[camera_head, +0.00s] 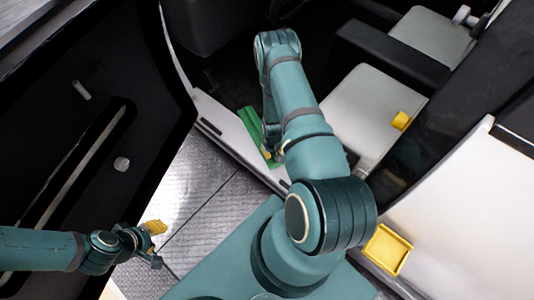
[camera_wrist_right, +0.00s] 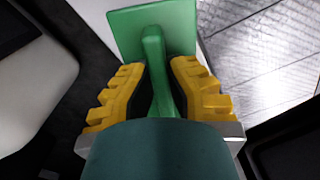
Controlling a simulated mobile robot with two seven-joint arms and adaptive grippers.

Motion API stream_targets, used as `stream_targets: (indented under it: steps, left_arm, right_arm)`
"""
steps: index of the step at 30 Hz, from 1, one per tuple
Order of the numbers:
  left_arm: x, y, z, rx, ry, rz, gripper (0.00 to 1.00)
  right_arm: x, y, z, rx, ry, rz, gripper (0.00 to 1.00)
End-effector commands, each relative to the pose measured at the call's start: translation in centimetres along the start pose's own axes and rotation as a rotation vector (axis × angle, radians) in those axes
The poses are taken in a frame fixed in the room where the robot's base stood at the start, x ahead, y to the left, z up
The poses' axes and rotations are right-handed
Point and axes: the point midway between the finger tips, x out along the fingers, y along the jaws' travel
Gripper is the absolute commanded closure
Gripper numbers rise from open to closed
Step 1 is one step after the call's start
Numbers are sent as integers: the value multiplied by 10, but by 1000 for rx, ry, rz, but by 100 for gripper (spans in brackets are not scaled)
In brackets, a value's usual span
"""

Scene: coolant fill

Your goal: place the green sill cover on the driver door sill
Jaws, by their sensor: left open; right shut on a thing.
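The green sill cover (camera_head: 251,126) is at the driver door sill (camera_head: 222,119), the white strip along the doorway in the head view. In the right wrist view the cover (camera_wrist_right: 180,20) shows as a flat green plate with an upright grip. My right gripper (camera_wrist_right: 157,75) has its yellow fingers shut on that grip. In the head view my right gripper (camera_head: 270,154) is partly hidden by my arm. I cannot tell whether the cover touches the sill. My left gripper (camera_head: 156,243) is open and empty, low at the left, away from the cover.
The open dark door (camera_head: 75,130) stands to the left of the doorway. Light seats (camera_head: 365,115) are inside the cabin, one with a yellow block (camera_head: 401,121). A yellow tray (camera_head: 387,250) is at the lower right. Metal floor plates (camera_head: 205,200) lie clear between door and sill.

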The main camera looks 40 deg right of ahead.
Motion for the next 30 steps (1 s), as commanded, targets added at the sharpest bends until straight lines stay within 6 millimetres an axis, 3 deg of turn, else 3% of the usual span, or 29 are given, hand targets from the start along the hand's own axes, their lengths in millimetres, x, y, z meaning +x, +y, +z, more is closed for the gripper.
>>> stream_targets:
  steps: [12, 18, 25, 30]
  left_arm:
    - [16, -6, -1, 1, 6, 0, 61]
    - [18, -7, -2, 2, 8, 0, 61]
    - [27, -10, -3, 2, 12, -1, 61]
    - [26, -10, -3, 2, 13, -1, 61]
  right_arm:
    - [66, 4, 4, 3, 2, -1, 100]
    - [78, 4, 4, 3, 2, -1, 100]
    - [108, 4, 4, 3, 2, -1, 100]
    - [108, 4, 4, 3, 3, -1, 100]
